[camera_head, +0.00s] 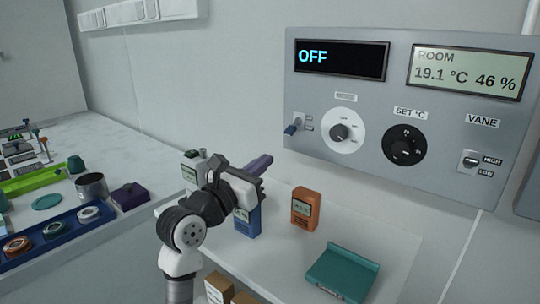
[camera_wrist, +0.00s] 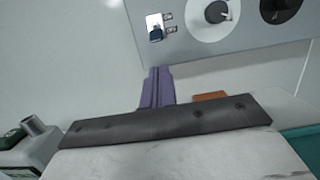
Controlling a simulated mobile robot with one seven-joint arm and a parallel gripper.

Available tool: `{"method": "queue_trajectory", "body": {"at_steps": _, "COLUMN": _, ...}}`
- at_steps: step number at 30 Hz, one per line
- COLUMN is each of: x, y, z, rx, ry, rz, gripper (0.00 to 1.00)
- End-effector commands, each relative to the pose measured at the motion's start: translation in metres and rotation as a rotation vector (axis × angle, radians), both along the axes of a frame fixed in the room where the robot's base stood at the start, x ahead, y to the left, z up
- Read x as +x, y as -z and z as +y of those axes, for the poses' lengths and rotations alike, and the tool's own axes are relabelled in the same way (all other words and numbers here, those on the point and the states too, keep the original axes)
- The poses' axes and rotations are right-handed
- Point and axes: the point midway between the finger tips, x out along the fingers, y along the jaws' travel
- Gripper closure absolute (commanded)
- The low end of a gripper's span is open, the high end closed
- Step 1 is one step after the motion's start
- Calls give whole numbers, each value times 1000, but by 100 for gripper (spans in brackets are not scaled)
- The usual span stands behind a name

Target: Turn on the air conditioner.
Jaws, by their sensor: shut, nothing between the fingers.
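The air conditioner panel (camera_head: 375,170) is a grey box on the wall. Its left display (camera_head: 341,58) reads OFF.
A second display (camera_head: 468,72) reads ROOM 19.1 °C 46 %. Below the panel, a white shelf holds an orange device (camera_head: 306,208), a blue device (camera_head: 247,222) and a teal item (camera_head: 342,273). A bench with a blue tray (camera_head: 75,240) stands at left.

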Motion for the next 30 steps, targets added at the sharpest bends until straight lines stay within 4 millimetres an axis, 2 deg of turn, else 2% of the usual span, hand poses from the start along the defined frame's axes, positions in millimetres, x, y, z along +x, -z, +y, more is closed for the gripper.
{"method": "queue_trajectory", "body": {"at_steps": 9, "x": 46, "y": -13, "z": -35, "rx": 1, "ry": 3, "rz": 2, "gripper": 100}}
{"method": "queue_trajectory", "body": {"at_steps": 15, "x": 64, "y": -16, "z": -47, "rx": 1, "ry": 1, "rz": 1, "gripper": 100}}
{"method": "queue_trajectory", "body": {"at_steps": 30, "x": 69, "y": -17, "z": -50, "rx": 1, "ry": 0, "rz": 2, "gripper": 100}}
